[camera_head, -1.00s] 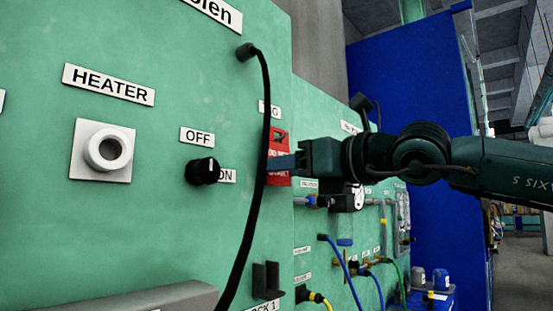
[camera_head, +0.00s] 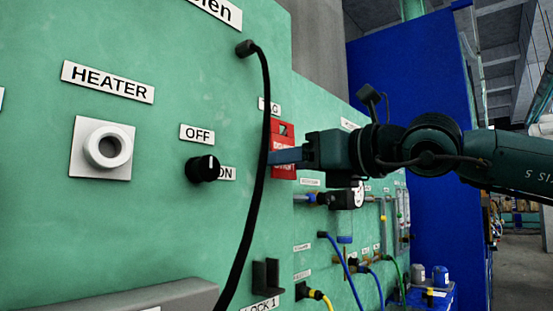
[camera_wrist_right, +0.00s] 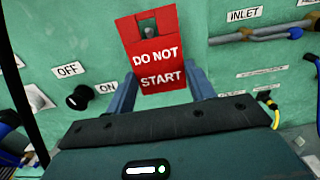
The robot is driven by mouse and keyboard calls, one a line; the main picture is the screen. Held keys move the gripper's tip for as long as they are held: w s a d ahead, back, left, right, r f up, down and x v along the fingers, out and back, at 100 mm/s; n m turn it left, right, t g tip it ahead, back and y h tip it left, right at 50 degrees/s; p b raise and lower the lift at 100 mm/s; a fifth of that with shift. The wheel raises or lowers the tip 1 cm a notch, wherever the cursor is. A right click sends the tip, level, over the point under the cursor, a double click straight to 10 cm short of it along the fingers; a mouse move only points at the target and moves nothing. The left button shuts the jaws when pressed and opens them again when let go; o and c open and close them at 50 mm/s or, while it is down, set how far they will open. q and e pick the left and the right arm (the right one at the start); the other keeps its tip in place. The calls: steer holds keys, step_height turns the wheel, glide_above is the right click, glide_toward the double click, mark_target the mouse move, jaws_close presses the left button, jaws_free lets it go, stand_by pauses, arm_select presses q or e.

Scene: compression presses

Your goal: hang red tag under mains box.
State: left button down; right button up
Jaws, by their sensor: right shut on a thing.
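The red tag (camera_head: 283,139) is at the green panel, partly behind the black cable and my gripper. In the right wrist view, the tag (camera_wrist_right: 152,47) reads "DO NOT START" and has a hole near its top edge, with something grey showing in the hole. My right gripper (camera_head: 284,156) reaches in from the right and is shut on the tag. In the right wrist view, its fingers lie at both sides of the tag's lower part. I cannot tell whether the tag touches a hook. No mains box can be made out. My left gripper is not in view.
A black cable (camera_head: 265,150) hangs in front of the panel, just left of the tag. A black OFF/ON knob (camera_head: 203,168) and a white HEATER socket (camera_head: 107,149) sit further left.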

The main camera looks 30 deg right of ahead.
steer(key=shift+b+v, duration=0.35)
steer(key=shift+v, duration=1.45)
steer(key=shift+s, duration=0.15)
steer(key=shift+b+v, duration=0.75)
steer(key=shift+v, duration=1.8)
